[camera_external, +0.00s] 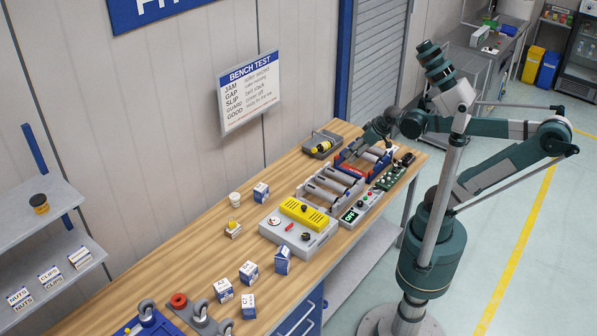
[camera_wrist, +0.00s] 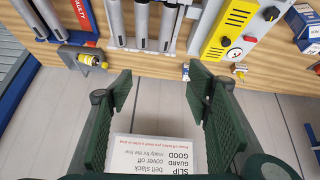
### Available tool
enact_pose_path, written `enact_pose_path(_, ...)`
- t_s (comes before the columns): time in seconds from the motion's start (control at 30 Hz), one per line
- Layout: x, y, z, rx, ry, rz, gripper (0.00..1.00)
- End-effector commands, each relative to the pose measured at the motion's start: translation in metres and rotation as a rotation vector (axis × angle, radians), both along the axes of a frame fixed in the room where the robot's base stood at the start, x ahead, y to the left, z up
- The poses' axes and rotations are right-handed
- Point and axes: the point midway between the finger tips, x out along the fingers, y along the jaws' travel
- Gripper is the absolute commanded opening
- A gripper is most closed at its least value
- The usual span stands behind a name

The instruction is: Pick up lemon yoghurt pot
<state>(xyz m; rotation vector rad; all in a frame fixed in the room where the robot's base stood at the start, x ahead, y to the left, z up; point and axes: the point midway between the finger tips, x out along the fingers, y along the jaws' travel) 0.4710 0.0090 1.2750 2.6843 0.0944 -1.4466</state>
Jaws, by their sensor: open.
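My gripper (camera_wrist: 163,85) is open and empty, its two dark green fingers spread wide in the wrist view. In the external view my gripper (camera_external: 380,128) is above the far right end of the bench, by the roller units. A small pale pot (camera_external: 235,199) stands upright on the bench near the wall, well to the left of my gripper. Just in front of it is a small white item with a yellow top (camera_external: 233,229). No label is readable on either, so I cannot tell which is the lemon yoghurt pot. Nothing is between the fingers.
A yellow-topped test box (camera_external: 300,228) and roller units (camera_external: 332,190) stand along the bench. Several small blue-and-white boxes (camera_external: 249,272) stand to the left. A grey tray (camera_external: 311,153) holds a yellow-and-black item. The bench-test sign (camera_external: 249,92) hangs on the wall.

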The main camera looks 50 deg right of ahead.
Motion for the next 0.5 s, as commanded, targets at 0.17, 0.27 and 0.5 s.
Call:
enact_pose_path(0.17,0.028,0.008,0.013,-0.036,0.027,0.070,0.50)
enact_pose_path(0.27,0.043,0.013,0.018,-0.056,0.040,0.111,0.50)
enact_pose_path(0.5,0.080,0.024,0.028,-0.102,0.076,0.207,0.50)
